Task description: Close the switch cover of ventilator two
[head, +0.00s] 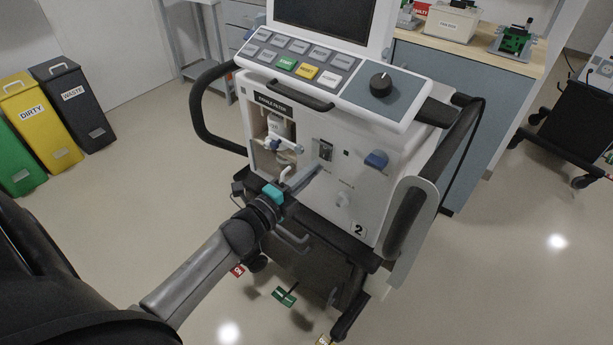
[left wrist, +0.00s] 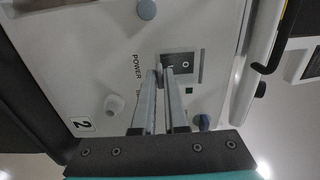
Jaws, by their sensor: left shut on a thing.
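Ventilator two (head: 372,212) stands in front of me, with the "2" label low on its front. Its power switch (head: 325,150) is on the front panel; in the left wrist view the rocker (left wrist: 180,65) shows uncovered, with I and O marks. My left gripper (head: 317,167) reaches in from the lower left, its fingertips at the lower edge of the switch. In the left wrist view the fingers (left wrist: 164,72) are nearly together, shut on a thin part there, which seems to be the switch cover. The fingers hide most of it. My right gripper is not in view.
Side handles flank the ventilator. Bins (head: 75,105) stand at the left, a workbench (head: 463,70) behind. Open floor lies to the right.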

